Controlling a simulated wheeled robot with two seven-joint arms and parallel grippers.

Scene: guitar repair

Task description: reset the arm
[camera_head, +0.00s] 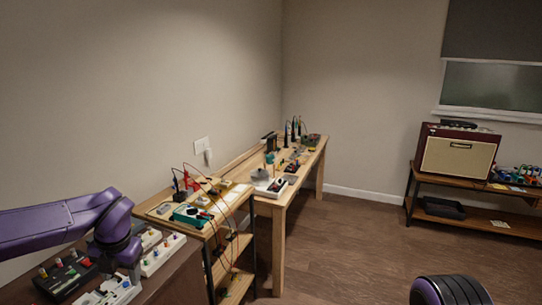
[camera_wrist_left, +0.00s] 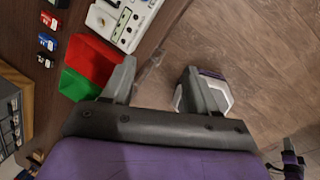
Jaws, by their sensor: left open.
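My left arm comes in from the left in the camera_head view, with its purple wrist above the near bench and the left gripper (camera_head: 131,276) pointing down, partly cut by the view. In the left wrist view the left gripper (camera_wrist_left: 160,88) has its two grey fingers wide apart, with nothing between them but the bench edge and floor below. A red and green block-like thing (camera_wrist_left: 95,58) lies beside the left finger. My right gripper is not in view; only a purple and black part of my body shows at the bottom right.
The near bench holds a dark box with coloured knobs (camera_head: 65,276) and a white box (camera_head: 162,254). A wooden shelf unit (camera_head: 238,202) and a long table (camera_head: 312,160) stand along the wall. An amplifier (camera_head: 458,155) stands far right. The middle floor is clear.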

